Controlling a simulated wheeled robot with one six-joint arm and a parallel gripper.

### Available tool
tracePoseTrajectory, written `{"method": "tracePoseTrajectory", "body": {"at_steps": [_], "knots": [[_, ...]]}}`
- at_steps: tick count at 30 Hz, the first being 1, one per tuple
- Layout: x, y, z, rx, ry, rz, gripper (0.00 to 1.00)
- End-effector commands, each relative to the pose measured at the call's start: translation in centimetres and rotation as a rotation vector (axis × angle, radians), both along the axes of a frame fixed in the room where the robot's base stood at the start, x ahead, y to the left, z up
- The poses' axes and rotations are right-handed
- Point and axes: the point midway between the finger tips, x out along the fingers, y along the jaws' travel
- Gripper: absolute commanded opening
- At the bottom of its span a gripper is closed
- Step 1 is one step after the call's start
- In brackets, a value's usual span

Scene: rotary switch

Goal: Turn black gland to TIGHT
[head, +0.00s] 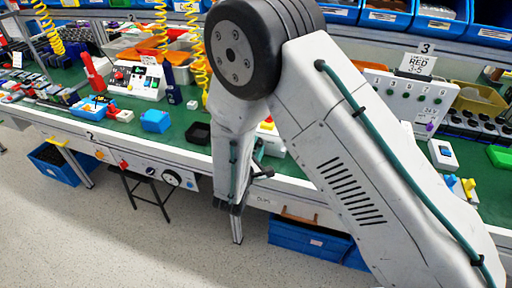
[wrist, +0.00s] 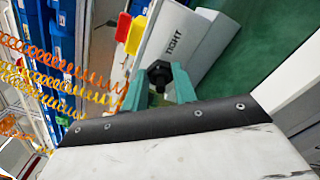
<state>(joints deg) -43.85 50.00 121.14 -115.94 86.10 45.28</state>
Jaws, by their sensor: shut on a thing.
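The black gland (wrist: 159,73) shows in the wrist view as a small dark knob in front of a pale grey box (wrist: 188,38). The word TIGHT is printed on this box beyond the gland. My gripper (wrist: 160,81) has its two teal fingers on either side of the gland and is shut on it. The fingers hide part of the gland's sides. Whether a pointer on the gland lines up with the word cannot be told. In the head view my arm covers much of the work area, and I cannot make out the gland clearly.
In the wrist view a yellow part (wrist: 136,36) and a red part (wrist: 123,26) stand left of the box. Coiled orange and yellow hoses (wrist: 70,75) hang further left. In the head view the green bench (head: 180,128) is crowded with devices, and open floor (head: 130,235) lies in front.

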Motion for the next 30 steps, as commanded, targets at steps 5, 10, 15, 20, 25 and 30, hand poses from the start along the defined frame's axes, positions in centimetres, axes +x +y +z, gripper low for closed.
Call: {"method": "tracePoseTrajectory", "body": {"at_steps": [5, 10, 15, 20, 25, 30], "knots": [[-0.04, -0.08, -0.07, 0.156, -0.056, -0.001, 0.05], [-0.05, -0.11, -0.13, 0.300, -0.109, -0.001, 0.05], [-0.06, -0.13, -0.18, 0.424, -0.154, -0.001, 0.05], [-0.06, -0.14, -0.22, 0.512, -0.186, -0.001, 0.05], [-0.07, -0.15, -0.27, 0.574, -0.208, -0.001, 0.05], [-0.08, -0.16, -0.28, 0.607, -0.219, -0.002, 0.05]]}}
